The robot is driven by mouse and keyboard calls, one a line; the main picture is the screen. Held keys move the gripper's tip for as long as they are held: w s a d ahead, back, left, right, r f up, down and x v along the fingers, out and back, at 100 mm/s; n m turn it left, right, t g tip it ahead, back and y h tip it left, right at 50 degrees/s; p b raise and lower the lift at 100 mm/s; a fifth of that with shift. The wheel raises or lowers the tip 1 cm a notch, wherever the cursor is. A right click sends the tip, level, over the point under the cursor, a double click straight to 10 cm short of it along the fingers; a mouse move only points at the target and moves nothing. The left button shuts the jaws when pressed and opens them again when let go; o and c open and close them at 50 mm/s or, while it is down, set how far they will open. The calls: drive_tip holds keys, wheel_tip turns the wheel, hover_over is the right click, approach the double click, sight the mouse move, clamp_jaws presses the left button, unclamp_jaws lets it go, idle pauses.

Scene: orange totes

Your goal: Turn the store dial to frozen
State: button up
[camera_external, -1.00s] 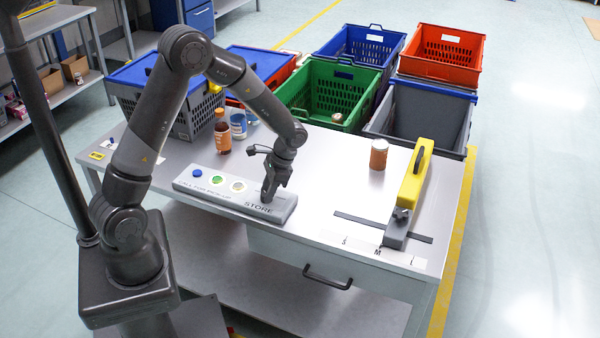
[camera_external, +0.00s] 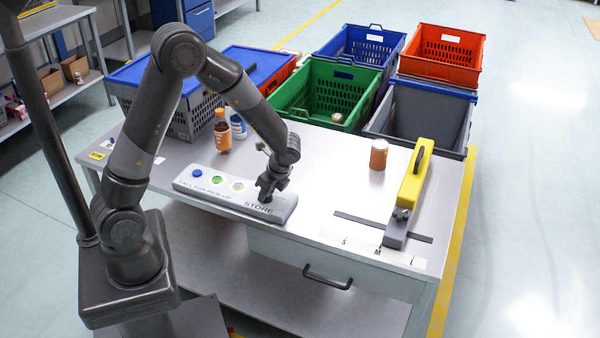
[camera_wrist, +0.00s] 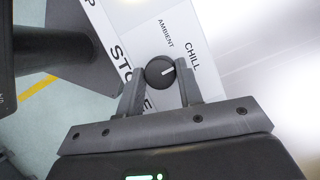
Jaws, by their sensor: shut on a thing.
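The store dial (camera_wrist: 157,73) is a round black knob with a white pointer line, seen in the wrist view. Its pointer aims right, towards my right-hand finger and just below the word CHILL (camera_wrist: 192,55). The word AMBIENT (camera_wrist: 166,32) is above the knob. No FROZEN label shows; my fingers and palm cover the panel below. My gripper (camera_wrist: 160,70) is shut on the dial, one finger on each side. In the external view my gripper (camera_external: 267,196) points down at the right end of the grey control panel (camera_external: 225,203) and hides the dial.
The panel also has a blue button (camera_external: 197,173), a green one (camera_external: 217,180) and a pale one (camera_external: 238,186). Bottles stand behind it. Totes stand behind the table.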

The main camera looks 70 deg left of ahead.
drive_tip(key=m+t, duration=0.1)
drive_tip(key=m, duration=0.1)
drive_tip(key=m+t, duration=0.1)
drive_tip(key=m, duration=0.2)
drive_tip(key=shift+s+m+y, duration=0.2)
drive_tip(key=shift+m+y, duration=0.1)
drive_tip(key=shift+y, duration=0.1)
drive_tip(key=m+t, duration=0.1)
drive_tip(key=m, duration=0.1)
drive_tip(key=m+t, duration=0.1)
drive_tip(key=m, duration=0.2)
drive_tip(key=shift+s+h, duration=0.1)
drive_tip(key=shift+h, duration=0.2)
drive_tip(key=shift+m, duration=0.3)
drive_tip(key=o, duration=1)
drive_tip(key=v, duration=1)
drive_tip(key=shift+s+d+r, duration=0.2)
drive_tip(key=shift+d+r, duration=0.05)
drive_tip(key=shift+r, duration=0.05)
